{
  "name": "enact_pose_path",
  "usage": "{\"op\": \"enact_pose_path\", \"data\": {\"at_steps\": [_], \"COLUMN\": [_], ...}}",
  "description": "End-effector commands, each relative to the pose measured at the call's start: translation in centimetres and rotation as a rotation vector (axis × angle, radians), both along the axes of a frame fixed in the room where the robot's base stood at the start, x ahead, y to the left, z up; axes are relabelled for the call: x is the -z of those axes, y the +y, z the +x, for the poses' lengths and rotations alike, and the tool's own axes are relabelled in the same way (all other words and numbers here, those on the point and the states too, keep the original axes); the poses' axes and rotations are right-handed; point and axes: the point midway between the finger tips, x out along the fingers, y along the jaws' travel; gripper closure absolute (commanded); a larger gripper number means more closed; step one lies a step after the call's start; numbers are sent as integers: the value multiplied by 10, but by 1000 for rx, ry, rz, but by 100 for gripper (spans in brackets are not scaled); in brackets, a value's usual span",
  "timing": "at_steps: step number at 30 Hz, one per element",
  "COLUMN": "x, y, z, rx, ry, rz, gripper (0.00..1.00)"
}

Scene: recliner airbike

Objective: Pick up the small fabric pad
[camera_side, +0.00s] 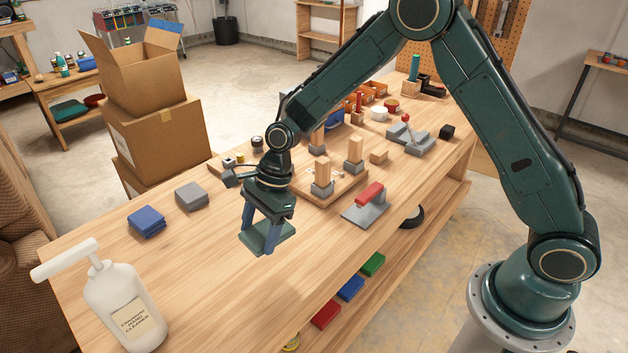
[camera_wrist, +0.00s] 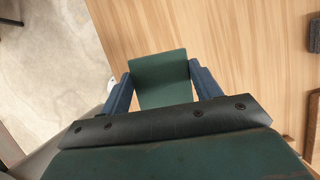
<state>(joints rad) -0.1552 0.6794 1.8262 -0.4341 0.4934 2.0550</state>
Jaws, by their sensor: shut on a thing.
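The small fabric pad (camera_side: 268,238) is dark green, flat and roughly square. My gripper (camera_side: 262,230) is shut on it, with one blue finger at each side edge. In the side view the pad hangs a little tilted near the front edge of the wooden workbench (camera_side: 215,300), and it looks to be above the top. In the wrist view the green pad (camera_wrist: 160,78) spans the space between the two blue fingers of my gripper (camera_wrist: 160,85). Its near edge is hidden behind the gripper body.
A blue pad stack (camera_side: 146,221) and a grey pad (camera_side: 191,196) lie to the left. A red-handled grey tool (camera_side: 366,204) and a board with wooden posts (camera_side: 322,178) are to the right. Stacked cardboard boxes (camera_side: 155,125) stand behind.

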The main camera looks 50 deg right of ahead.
Motion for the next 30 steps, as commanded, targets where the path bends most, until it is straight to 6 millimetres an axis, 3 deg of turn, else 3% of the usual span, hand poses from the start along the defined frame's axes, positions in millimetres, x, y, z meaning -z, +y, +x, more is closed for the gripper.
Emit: {"op": "enact_pose_path", "data": {"at_steps": [6, 13, 19, 30], "x": [-50, -86, -100, -103], "y": [0, 0, 0, 0], "z": [1, 1, 0, 0], "rx": [0, -1, 1, 0], "ry": [-6, -4, -2, -1], "rz": [1, 2, 1, 1], "gripper": [60, 60, 60, 60]}}
